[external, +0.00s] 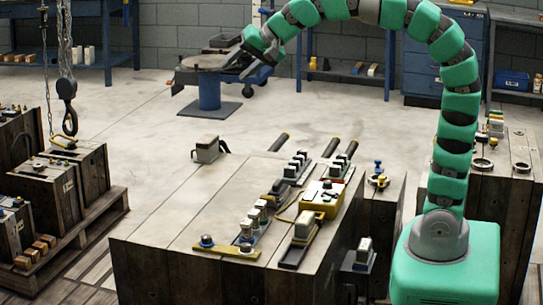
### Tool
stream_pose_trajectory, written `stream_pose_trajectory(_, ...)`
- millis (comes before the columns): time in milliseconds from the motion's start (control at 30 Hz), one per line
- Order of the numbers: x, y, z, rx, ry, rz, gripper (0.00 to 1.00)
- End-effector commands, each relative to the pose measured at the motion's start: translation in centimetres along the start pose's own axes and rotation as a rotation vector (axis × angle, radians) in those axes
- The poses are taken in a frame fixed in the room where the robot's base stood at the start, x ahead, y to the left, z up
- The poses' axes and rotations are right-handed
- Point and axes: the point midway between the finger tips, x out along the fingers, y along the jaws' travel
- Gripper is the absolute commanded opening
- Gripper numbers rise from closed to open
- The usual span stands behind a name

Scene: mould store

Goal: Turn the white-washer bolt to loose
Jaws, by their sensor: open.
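I cannot single out the white-washer bolt, because washer colours are too small to tell. Another blue-topped piece (378,170) stands on a lower block to the right. My gripper (262,68) is open and empty, high up at the back, well away from the bolts.
A yellow box (321,199) with knobs and rows of grey-capped parts crowd the block's right half. A hook (68,105) hangs on a chain over wooden crates at left. The block's left top is mostly bare.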

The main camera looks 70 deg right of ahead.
Motion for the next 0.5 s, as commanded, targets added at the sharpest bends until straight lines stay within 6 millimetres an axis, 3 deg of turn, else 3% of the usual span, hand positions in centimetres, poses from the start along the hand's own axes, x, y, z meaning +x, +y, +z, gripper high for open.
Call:
stream_pose_trajectory(33, 2.4, 1.2, 1.4, 0.097, -0.035, 0.053, 0.47)
stream_pose_trajectory(200, 8.6, 5.1, 5.8, 0.457, -0.107, 0.251, 0.47)
stream_pose_trajectory(400, 14.4, 10.1, 11.4, 0.864, -0.103, 0.521, 0.47)
stream_pose_trajectory(500, 16.5, 12.4, 14.0, 1.042, -0.065, 0.651, 0.47)
